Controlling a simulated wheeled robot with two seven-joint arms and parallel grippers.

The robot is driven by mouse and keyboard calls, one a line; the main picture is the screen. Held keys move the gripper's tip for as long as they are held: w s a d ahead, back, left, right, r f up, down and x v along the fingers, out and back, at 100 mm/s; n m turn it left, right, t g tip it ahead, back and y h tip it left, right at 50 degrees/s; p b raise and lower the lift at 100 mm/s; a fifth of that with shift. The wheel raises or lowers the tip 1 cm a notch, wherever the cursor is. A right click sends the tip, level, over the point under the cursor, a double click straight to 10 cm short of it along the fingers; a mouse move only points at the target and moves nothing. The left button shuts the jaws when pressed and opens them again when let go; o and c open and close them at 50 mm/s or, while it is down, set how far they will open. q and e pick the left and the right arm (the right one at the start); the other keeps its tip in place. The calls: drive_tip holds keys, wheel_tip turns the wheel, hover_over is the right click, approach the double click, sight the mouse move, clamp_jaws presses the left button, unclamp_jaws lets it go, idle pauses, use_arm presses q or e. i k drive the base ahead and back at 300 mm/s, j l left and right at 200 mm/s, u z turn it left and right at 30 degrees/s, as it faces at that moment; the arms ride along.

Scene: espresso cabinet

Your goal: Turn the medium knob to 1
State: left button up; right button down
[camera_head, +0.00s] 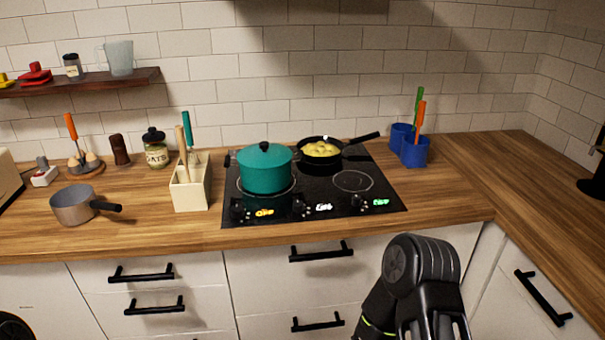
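The black glass cooktop (335,212) is set in the wooden counter. Three small dark knobs sit along its front edge: a left knob (240,211), a middle knob (300,206) and a right knob (357,202). Each has a lit display beside it, yellow, white and green in that order. The display text is too small to read surely, and no marking shows which knob is the medium one. A black arm, likely my right, rises at the bottom right, with its gripper (435,328) below the counter edge, well away from the knobs. Its fingers are unclear. My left gripper is out of view.
A teal lidded pot (265,170) stands at the cooktop's left. A black pan (320,150) with yellow food stands behind. A cream utensil holder (190,190) and a grey saucepan (75,206) stand left. Blue holders (414,153) stand right. Drawer handles (320,252) project below the counter.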

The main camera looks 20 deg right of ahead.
sight(297, 204)
drive_tip(key=i+j, duration=0.3)
drive_tip(key=i, duration=0.2)
drive_tip(key=i+j+z, duration=0.1)
drive_tip(key=z, duration=2)
